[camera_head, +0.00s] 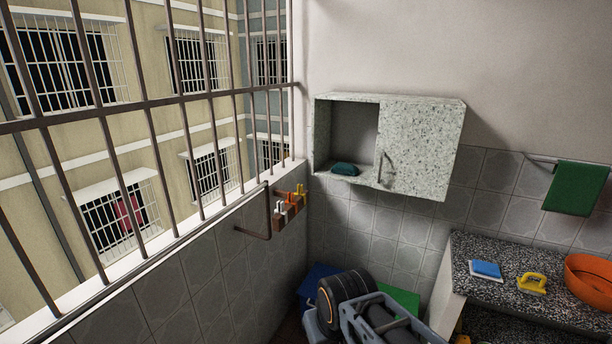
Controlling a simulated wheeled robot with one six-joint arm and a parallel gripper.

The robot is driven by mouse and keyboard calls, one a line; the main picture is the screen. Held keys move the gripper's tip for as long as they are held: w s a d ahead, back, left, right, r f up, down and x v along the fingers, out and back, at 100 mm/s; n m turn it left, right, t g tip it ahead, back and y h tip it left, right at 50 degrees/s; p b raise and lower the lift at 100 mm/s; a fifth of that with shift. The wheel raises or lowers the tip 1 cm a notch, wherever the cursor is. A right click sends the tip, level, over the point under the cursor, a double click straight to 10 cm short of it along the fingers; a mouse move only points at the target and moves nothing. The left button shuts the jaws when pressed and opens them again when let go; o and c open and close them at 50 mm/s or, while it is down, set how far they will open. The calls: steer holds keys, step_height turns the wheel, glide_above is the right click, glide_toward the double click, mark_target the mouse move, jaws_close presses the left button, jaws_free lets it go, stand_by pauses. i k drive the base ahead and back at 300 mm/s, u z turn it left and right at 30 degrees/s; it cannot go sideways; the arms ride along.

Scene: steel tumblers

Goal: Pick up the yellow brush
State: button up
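The yellow brush (531,284) lies on the black-and-white speckled counter (500,259) at the lower right. Its raised yellow handle is visible, and nothing covers it. A blue and white block (486,269) lies just left of it, with a small gap between them. Parts of my own arm show at the bottom centre, left of the counter and apart from the brush. I cannot make out my gripper's fingertips in this view.
An orange basin (590,278) stands right of the brush, cut by the picture edge. A green towel (575,188) hangs on a wall rail above. A speckled wall cabinet (420,145) holds a dark green item (344,169). Window bars and a tiled wall bound the left.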

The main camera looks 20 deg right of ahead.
mark_target(530, 287)
steer(key=z, duration=1.15)
steer(key=i, duration=1.25)
steer(key=z, duration=0.9)
steer(key=i, duration=0.3)
steer(key=z, duration=0.1)
